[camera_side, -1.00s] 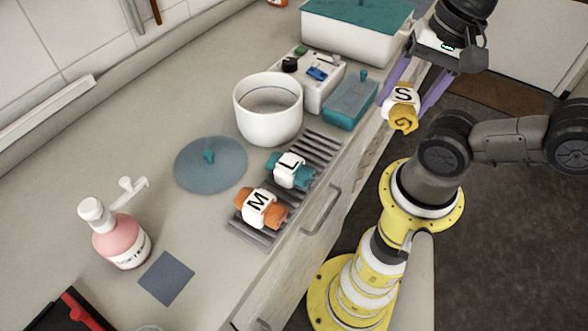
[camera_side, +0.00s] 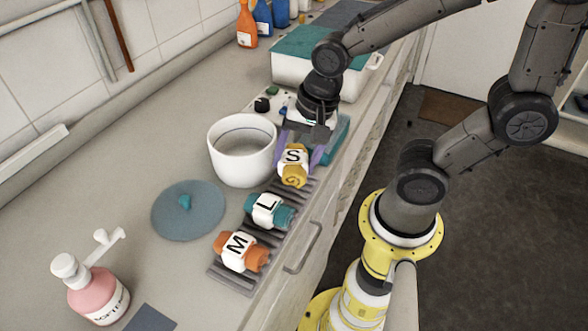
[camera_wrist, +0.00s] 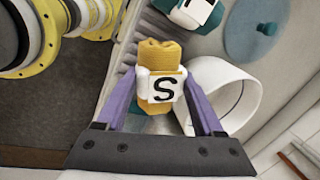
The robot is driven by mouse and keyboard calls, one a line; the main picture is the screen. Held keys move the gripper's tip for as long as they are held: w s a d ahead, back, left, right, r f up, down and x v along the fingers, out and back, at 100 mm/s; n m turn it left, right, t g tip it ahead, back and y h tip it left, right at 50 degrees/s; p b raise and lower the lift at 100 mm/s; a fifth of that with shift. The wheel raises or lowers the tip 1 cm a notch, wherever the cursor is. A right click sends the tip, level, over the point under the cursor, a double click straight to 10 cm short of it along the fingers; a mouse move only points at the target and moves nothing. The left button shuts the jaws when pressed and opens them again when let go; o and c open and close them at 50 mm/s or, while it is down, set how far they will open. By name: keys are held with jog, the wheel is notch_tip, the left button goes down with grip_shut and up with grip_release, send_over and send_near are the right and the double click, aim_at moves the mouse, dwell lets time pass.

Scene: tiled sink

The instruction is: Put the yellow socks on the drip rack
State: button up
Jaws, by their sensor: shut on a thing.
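The yellow socks (camera_side: 294,177) are a rolled bundle with a white band marked S. My gripper (camera_side: 299,160) is shut on them, with a purple finger on each side. The wrist view also shows the yellow socks (camera_wrist: 158,57) between the purple fingers. The drip rack (camera_side: 234,279) is a grey slatted strip along the counter's front edge. The teal socks marked L (camera_side: 284,215) and the orange socks marked M (camera_side: 256,259) lie on it. The yellow socks are at the rack's far end; I cannot tell whether they touch it.
A white pot (camera_side: 241,172) stands close left of my gripper, with a blue lid (camera_side: 187,215) beside it. A teal box (camera_side: 339,137) and a large white bin (camera_side: 290,69) are behind. A pink soap bottle (camera_side: 97,293) stands at the front left.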

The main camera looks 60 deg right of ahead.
jog(key=shift+s+x, duration=0.1)
jog(key=shift+x, duration=0.75)
jog(key=shift+s+x, duration=0.15)
jog(key=shift+x, duration=0.75)
jog(key=shift+d+f, duration=0.15)
jog(key=shift+f, duration=0.05)
jog(key=o, duration=1.3)
jog(key=shift+o, duration=0.2)
jog(key=s+d+r+n+t, duration=0.1)
jog(key=s+d+r+n, duration=0.1)
jog(key=r+n, duration=0.4)
jog(key=s+d+r+n+t+h, duration=0.1)
jog(key=s+d+r+n+t, duration=0.1)
jog(key=s+r+n, duration=0.2)
notch_tip(320, 180, up, 4)
jog(key=n, duration=0.3)
jog(key=shift+d+f, duration=0.15)
jog(key=shift+d, duration=0.05)
jog(key=shift+s, duration=0.15)
